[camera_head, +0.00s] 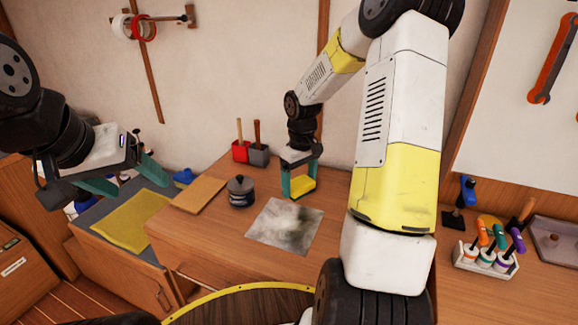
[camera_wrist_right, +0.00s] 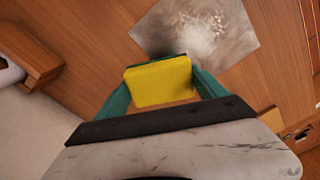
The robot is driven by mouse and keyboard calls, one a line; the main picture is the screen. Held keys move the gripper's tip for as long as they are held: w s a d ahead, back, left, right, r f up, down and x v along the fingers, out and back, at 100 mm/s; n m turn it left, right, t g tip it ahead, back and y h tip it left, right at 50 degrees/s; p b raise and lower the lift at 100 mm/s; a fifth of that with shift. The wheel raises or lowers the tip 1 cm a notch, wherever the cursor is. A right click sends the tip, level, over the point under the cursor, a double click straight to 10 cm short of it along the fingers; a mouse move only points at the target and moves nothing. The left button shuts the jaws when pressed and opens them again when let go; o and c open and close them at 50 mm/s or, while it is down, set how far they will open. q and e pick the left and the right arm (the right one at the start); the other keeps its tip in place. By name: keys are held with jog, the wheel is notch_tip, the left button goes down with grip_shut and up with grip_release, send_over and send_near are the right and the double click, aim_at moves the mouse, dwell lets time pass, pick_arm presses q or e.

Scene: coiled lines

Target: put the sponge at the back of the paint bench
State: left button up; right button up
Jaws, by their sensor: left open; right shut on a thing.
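The yellow sponge (camera_head: 302,186) with a dark green side is between the fingers of my right gripper (camera_head: 299,182), over the back of the wooden paint bench (camera_head: 210,238), near the wall. In the right wrist view the sponge (camera_wrist_right: 160,82) fills the gap between the green fingers (camera_wrist_right: 162,92), and the gripper is shut on it. I cannot tell whether the sponge touches the bench top. My left gripper (camera_head: 125,182) is open and empty, above the grey surface to the left.
A stained grey sheet (camera_head: 284,226) lies in front of the sponge. A dark lidded pot (camera_head: 241,191), a tan board (camera_head: 198,194) and red and grey holders (camera_head: 258,155) stand to its left. A yellow cloth (camera_head: 132,222) lies further left. A rack of coloured-handled tools (camera_head: 486,258) stands at right.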

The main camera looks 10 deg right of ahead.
jog(key=d+n, duration=0.1)
jog(key=s+d+n, duration=0.1)
jog(key=d+n, duration=0.1)
jog(key=s+d+n, duration=0.1)
jog(key=d+n, duration=0.1)
jog(key=shift+s+d+f, duration=0.15)
jog(key=shift+s+d, duration=0.05)
send_over(322, 178)
jog(key=shift+f, duration=2.5)
jog(key=shift+f, duration=0.15)
jog(key=o, duration=1.3)
jog(key=shift+c, duration=0.2)
